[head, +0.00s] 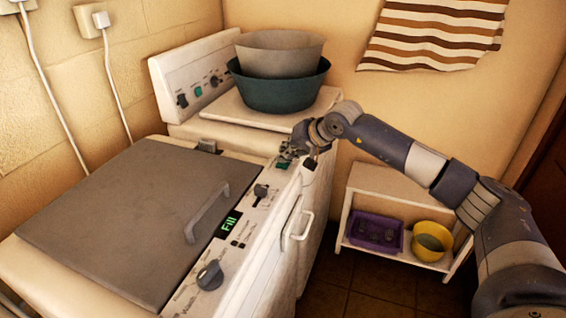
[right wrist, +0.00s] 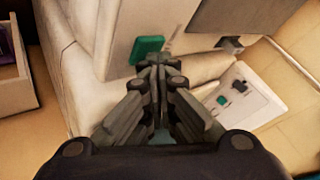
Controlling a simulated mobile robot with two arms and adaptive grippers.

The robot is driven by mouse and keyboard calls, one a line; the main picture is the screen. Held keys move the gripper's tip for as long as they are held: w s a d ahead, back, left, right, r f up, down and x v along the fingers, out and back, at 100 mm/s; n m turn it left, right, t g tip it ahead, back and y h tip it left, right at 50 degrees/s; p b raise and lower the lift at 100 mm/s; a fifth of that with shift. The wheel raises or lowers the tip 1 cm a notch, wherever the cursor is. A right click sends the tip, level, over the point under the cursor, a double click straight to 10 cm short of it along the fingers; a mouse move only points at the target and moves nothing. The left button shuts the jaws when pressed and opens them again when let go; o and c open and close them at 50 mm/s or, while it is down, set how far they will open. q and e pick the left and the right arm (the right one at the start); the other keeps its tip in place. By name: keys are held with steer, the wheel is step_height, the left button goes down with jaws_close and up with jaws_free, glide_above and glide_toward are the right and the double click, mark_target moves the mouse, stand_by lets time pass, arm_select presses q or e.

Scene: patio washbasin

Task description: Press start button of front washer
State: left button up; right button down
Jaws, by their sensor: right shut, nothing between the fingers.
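The front washer (head: 262,172) has a grey lid, two dark knobs and a small display (head: 229,224) showing "Fill" in green. Its green start button (head: 284,163) is at the far end of the panel, partly hidden by my right gripper (head: 289,152) in the head view. In the right wrist view the green button (right wrist: 147,50) is plainly seen, just beyond the fingertips of my right gripper (right wrist: 160,62). The fingers are shut and empty. I cannot tell whether they touch the button. My left gripper is not in view.
A second washer (head: 190,128) stands behind, with a grey basin (head: 280,55) inside a dark green tub (head: 278,93) on top. A low white shelf (head: 390,183) at right holds a purple basket (head: 375,232) and a yellow bucket (head: 432,240). A striped towel (head: 435,35) hangs above.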

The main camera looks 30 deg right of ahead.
steer(key=shift+r+p, duration=0.4)
steer(key=shift+r, duration=0.45)
step_height(320, 180, up, 5)
steer(key=p, duration=0.2)
steer(key=shift+p, duration=0.3)
